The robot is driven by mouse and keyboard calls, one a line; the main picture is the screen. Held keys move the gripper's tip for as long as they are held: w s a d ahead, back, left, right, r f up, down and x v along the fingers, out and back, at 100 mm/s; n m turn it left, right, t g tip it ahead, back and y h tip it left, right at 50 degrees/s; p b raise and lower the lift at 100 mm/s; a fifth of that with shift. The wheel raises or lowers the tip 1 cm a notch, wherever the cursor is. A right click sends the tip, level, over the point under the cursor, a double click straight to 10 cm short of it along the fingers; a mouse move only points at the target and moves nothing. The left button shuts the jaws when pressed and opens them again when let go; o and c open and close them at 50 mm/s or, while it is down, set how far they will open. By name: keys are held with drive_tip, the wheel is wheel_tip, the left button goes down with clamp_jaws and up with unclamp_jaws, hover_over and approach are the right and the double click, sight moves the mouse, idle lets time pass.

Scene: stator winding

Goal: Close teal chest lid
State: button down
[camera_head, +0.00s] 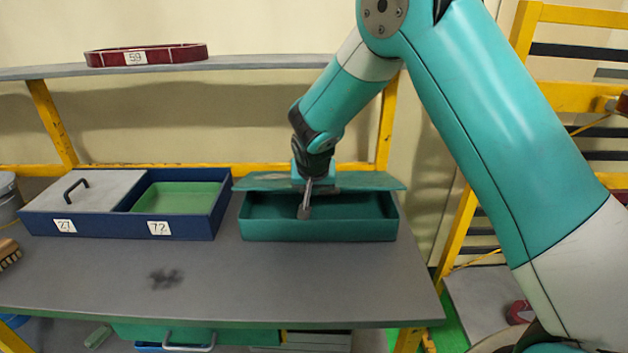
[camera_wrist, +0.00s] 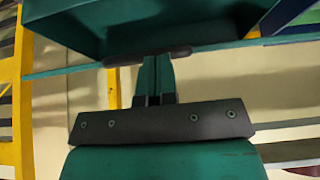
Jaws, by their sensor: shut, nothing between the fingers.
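The teal chest (camera_head: 318,230) stands on the right part of the grey bench. Its lid (camera_head: 375,181) shows as a thin teal panel along the chest's back edge. The lid is open, and the chest's dark interior shows below it. My gripper (camera_head: 304,213) points down in front of the lid, over the chest's opening, with its fingers shut and empty. In the wrist view my gripper (camera_wrist: 148,58) is shut, with teal chest surfaces (camera_wrist: 150,22) just beyond it. A thin teal edge crosses behind the fingers there. I cannot tell whether the fingers touch the lid.
A blue tray (camera_head: 105,228) with a grey handled cover (camera_head: 95,188) and a green compartment (camera_head: 175,197) stands left of the chest. A shelf (camera_head: 250,62) with a red ring (camera_head: 165,55) runs above.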

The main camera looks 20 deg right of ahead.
wheel_tip(320, 180, down, 11)
drive_tip(key=s+a+t+h+b, duration=0.1)
drive_tip(key=s+t+b, duration=0.1)
drive_tip(key=b, duration=1.2)
drive_tip(key=shift+s+t+h, duration=0.3)
drive_tip(key=shift+s+t, duration=0.05)
drive_tip(key=shift+t, duration=0.35)
drive_tip(key=shift+s+f, duration=0.1)
drive_tip(key=shift+f, duration=0.05)
drive_tip(key=w+r+v, duration=0.1)
drive_tip(key=r+v, duration=0.1)
drive_tip(key=v, duration=1.1)
drive_tip(key=s+a+n+g+y, duration=0.2)
drive_tip(key=s+n+g, duration=0.1)
drive_tip(key=s, duration=0.5)
drive_tip(key=s+a+r+n+g+y+p, duration=0.1)
drive_tip(key=s+n+g+y, duration=0.2)
drive_tip(key=s, duration=0.6)
drive_tip(key=s+a+r+n+g+y, duration=0.1)
drive_tip(key=s+a+n+g+y, duration=0.1)
drive_tip(key=s+n, duration=0.3)
drive_tip(key=s+g+y, duration=0.1)
drive_tip(key=s, duration=0.2)
drive_tip(key=shift+s+a+r+n+p, duration=0.25)
drive_tip(key=shift+s+a+n+p, duration=0.05)
drive_tip(key=shift+s+p, duration=0.1)
